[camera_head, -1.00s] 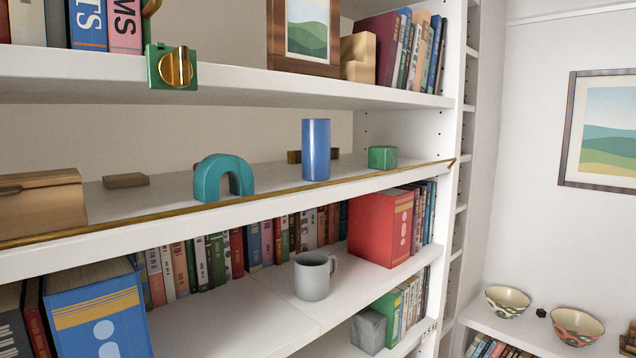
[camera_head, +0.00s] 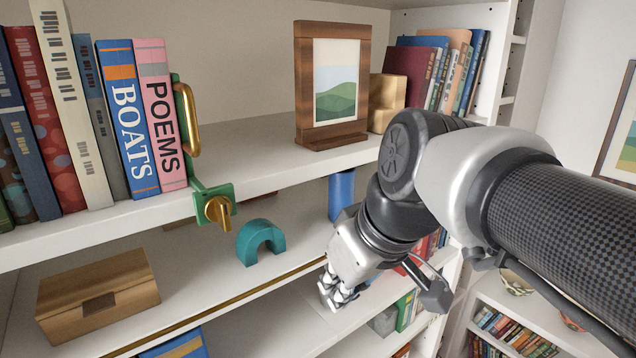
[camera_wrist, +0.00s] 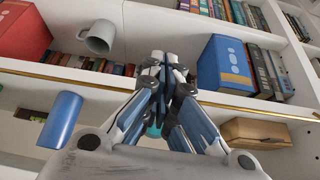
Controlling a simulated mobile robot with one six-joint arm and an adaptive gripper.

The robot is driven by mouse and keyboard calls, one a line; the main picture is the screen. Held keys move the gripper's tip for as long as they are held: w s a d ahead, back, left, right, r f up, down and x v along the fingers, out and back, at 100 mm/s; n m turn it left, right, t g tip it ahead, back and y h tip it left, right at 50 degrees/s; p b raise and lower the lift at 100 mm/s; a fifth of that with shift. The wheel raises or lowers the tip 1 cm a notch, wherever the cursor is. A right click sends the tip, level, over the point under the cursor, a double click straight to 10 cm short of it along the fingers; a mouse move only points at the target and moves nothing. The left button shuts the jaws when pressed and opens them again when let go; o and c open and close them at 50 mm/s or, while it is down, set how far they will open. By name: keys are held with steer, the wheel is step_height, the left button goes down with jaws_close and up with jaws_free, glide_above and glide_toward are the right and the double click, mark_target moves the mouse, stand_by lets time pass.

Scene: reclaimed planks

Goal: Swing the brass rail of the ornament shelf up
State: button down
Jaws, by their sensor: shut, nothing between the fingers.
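The brass rail (camera_head: 250,290) lies low along the front edge of the ornament shelf (camera_head: 205,282). In the wrist view the brass rail (camera_wrist: 250,111) runs across on both sides of my fingers, which hide its middle. My gripper (camera_head: 338,299) is shut and empty, in front of the shelf near the rail's visible right part. My gripper (camera_wrist: 165,62) also shows shut in the wrist view. I cannot tell whether it touches the rail. On the shelf stand a teal arch (camera_head: 260,240), a blue cylinder (camera_head: 341,194) and a wooden box (camera_head: 97,295).
A green latch with a brass knob (camera_head: 218,208) sits on the upper shelf's front edge, above the arch. A framed picture (camera_head: 334,90) and books stand on that shelf. Below are a grey mug (camera_wrist: 98,37), a red book (camera_wrist: 24,32) and a blue book (camera_wrist: 225,65).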

step_height(320, 180, up, 4)
steer(key=w+p, duration=0.2)
steer(key=a+b+x, duration=0.1)
steer(key=b+x, duration=0.4)
steer(key=x, duration=0.4)
steer(key=shift+s+n, duration=0.15)
steer(key=shift+n, duration=0.25)
steer(key=shift+w+a+r, duration=0.2)
steer(key=shift+w+a, duration=0.25)
steer(key=shift+w, duration=0.05)
steer(key=shift+w+a, duration=0.2)
steer(key=shift+w, duration=0.15)
steer(key=shift+w+a+p, duration=0.25)
steer(key=shift+w+p, duration=0.1)
steer(key=shift+s+d+b, duration=0.5)
steer(key=shift+s+d, duration=0.2)
steer(key=shift+s, duration=0.35)
steer(key=shift+s+d+b, duration=0.45)
steer(key=shift+s+d, duration=0.25)
steer(key=shift+s, duration=0.35)
steer(key=shift+f, duration=0.1)
